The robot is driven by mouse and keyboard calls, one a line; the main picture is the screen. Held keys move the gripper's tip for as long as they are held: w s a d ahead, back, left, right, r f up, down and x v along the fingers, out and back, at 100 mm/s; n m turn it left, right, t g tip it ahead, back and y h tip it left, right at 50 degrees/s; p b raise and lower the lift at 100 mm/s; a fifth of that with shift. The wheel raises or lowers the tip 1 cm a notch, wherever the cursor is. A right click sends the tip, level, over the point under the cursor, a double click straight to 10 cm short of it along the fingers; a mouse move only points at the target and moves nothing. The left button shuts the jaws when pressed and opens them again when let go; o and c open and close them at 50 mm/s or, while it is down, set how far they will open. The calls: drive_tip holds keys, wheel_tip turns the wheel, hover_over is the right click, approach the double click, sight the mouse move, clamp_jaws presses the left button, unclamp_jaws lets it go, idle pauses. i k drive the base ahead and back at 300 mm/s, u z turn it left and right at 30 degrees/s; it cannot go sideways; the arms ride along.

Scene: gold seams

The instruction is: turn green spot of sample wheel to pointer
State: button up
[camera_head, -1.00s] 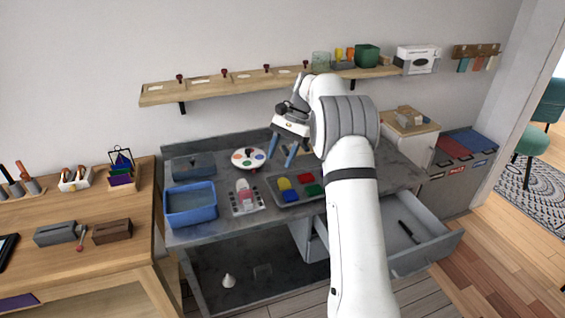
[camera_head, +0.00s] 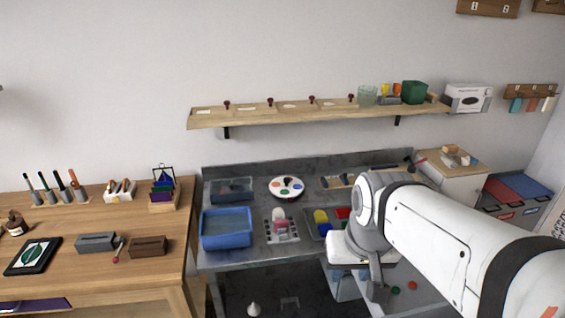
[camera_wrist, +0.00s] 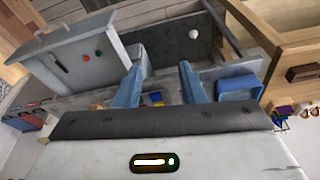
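The sample wheel (camera_head: 287,188) is a white disc with several coloured spots, lying at the back of the grey bench in the head view. The spots are small, and I cannot tell for sure where the green one sits. I cannot make out the pointer. My gripper is over the bench's right front, well to the right of the wheel and apart from it; my arm hides part of it in the head view. In the wrist view my gripper (camera_wrist: 161,84) has its two blue fingers spread with nothing between them. I cannot pick out the wheel there.
A blue tub (camera_head: 227,229) stands left of the wheel, with a white rack (camera_head: 281,229) in front of it. A grey tray (camera_head: 318,232) of coloured pieces lies nearer my arm. A wall shelf (camera_head: 300,114) runs above the bench. An open drawer (camera_wrist: 70,60) shows in the wrist view.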

sight(286, 186)
drive_tip(key=z, duration=0.1)
drive_tip(key=i, duration=1.3)
drive_tip(key=u, duration=0.35)
